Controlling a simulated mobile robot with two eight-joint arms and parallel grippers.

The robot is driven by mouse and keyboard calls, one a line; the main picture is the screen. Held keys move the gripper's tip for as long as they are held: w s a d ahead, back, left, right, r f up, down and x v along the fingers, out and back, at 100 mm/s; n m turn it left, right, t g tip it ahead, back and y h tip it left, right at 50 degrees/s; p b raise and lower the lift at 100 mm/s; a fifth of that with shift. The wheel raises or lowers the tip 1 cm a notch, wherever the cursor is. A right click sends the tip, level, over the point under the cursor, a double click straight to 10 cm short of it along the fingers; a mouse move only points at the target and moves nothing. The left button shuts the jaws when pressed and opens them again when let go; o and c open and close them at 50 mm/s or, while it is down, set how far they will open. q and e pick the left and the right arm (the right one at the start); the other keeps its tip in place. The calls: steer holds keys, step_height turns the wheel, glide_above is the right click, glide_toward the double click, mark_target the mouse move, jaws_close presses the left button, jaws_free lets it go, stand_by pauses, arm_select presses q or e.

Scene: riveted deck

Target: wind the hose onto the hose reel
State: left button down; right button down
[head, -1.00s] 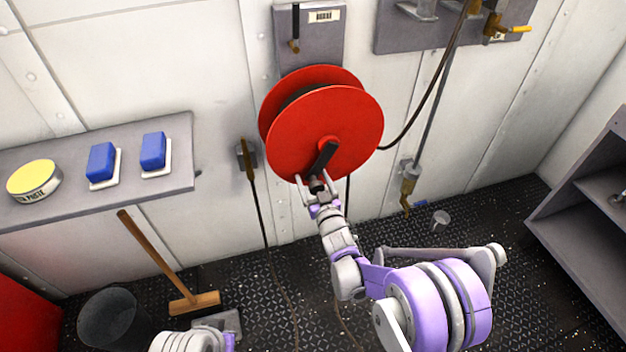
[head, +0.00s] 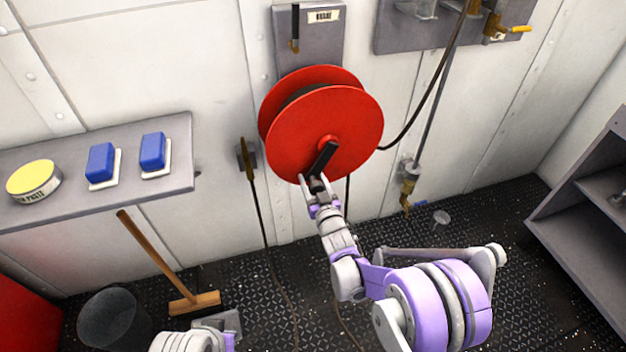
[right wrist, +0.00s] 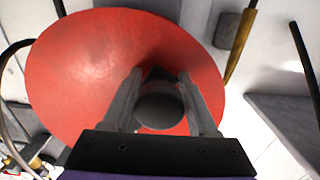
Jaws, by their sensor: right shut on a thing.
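The red hose reel (head: 335,125) is mounted on the white wall, with a black crank (head: 323,157) on its front disc. My right gripper (head: 313,184) is shut on the knob at the crank's lower end. In the right wrist view the dark round knob (right wrist: 160,108) sits between both fingers, in front of the red disc (right wrist: 100,70). The dark hose (head: 425,97) runs from the fittings at upper right to the reel's right side. Another dark line (head: 263,225) hangs from a brass nozzle (head: 249,168) left of the reel down to the floor. My left gripper is out of sight; only part of that arm shows at the bottom.
A broom (head: 165,262) and a dark bucket (head: 108,318) stand below. A grey shelf unit (head: 570,225) is at right. A small cup (head: 441,218) is on the floor.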

steer(key=shift+a+r, duration=0.2)
steer(key=shift+a, duration=0.05)
